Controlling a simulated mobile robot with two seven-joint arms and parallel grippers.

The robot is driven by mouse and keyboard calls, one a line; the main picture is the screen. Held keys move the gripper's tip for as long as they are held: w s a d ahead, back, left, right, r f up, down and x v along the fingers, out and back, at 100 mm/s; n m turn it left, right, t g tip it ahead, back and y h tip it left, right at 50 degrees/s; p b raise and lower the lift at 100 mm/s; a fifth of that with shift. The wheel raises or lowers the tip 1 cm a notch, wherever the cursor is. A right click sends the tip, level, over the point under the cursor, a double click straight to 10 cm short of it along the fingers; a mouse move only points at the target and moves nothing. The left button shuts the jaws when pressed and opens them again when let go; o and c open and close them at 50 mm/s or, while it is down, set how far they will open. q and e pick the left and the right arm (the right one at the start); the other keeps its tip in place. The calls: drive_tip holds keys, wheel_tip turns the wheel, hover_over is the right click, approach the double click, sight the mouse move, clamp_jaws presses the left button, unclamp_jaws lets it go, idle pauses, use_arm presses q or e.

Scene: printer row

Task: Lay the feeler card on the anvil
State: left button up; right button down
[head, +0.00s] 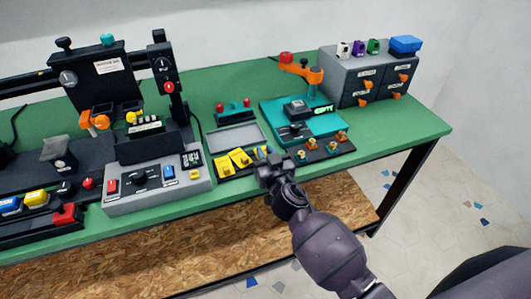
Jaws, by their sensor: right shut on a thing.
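My right gripper (273,162) is at the front of the green bench, over the right end of a black tray with yellow pieces (240,158). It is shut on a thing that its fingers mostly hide. I cannot tell whether that thing is the feeler card. Small blue and yellow bits (263,150) show just beyond the fingertips. I cannot pick out the anvil for certain. A teal fixture (275,112) with dark blocks and an orange arm (300,70) stands behind and to the right of the gripper. My left gripper is not in view.
A printer with a black upright (170,80) and a grey control box (195,187) stand left. A shallow grey tray (235,138) lies behind the yellow pieces. A black strip with brass fittings (320,148) is right of the gripper. Grey drawers (345,85) stand back right. The right bench end (405,130) is clear.

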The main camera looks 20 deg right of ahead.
drive_tip(key=c, duration=1.1)
unclamp_jaws()
drive_tip(key=shift+f, duration=0.1)
drive_tip(key=s, duration=1)
drive_tip(key=shift+s+d, duration=0.2)
drive_tip(key=shift+s, duration=0.2)
drive_tip(key=s+d+f+g, duration=0.2)
drive_tip(key=s+d+f, duration=0.1)
drive_tip(key=s+f, duration=0.2)
drive_tip(key=s+d+f+g, duration=0.2)
drive_tip(key=s+d+f, duration=0.1)
drive_tip(key=s, duration=0.4)
drive_tip(key=s+d+f+g, duration=0.3)
drive_tip(key=s+d+f, duration=0.1)
drive_tip(key=s+f, duration=0.2)
drive_tip(key=shift+s+f+n+h, duration=0.1)
drive_tip(key=shift+f+n+h, duration=0.2)
drive_tip(key=shift+h, duration=0.1)
